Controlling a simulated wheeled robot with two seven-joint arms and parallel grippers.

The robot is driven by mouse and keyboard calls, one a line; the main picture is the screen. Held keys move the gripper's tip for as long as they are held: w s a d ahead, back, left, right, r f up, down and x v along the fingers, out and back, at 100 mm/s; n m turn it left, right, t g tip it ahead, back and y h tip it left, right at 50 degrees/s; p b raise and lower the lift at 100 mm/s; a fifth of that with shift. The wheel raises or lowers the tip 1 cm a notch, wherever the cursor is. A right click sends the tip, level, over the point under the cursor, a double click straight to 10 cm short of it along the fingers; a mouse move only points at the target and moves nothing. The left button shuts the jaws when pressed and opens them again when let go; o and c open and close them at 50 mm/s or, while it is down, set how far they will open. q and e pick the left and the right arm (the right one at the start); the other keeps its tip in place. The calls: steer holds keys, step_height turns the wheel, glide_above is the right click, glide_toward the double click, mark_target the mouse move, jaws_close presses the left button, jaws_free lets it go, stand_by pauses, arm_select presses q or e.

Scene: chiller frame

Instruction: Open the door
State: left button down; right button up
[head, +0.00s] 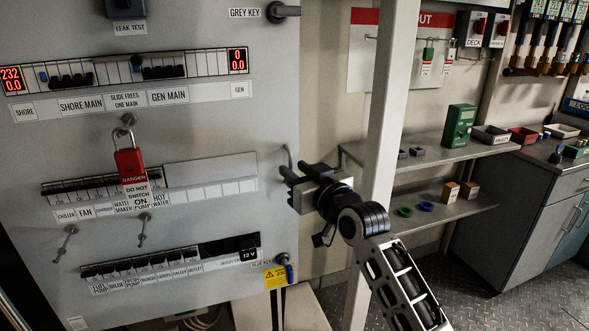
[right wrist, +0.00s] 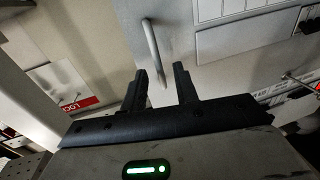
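The door is a grey panel (head: 215,120) that fills the left half of the head view, with rows of breakers and labels on it. It looks closed. A thin bent bar handle (head: 288,157) stands near its right edge. In the right wrist view the handle (right wrist: 154,47) is a pale bar just beyond the fingertips. My right gripper (head: 287,174) is just below and beside the handle in the head view. My left gripper is not in view.
A red padlock (head: 130,163) with a danger tag hangs on the panel. Grey key (head: 284,11) and blue key (head: 287,268) fittings sit near its right edge. A pale upright post (head: 388,100) stands right of the door, with shelves (head: 450,147) behind it.

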steer(key=shift+w+a, duration=0.3)
steer(key=shift+w, duration=0.25)
jaws_close()
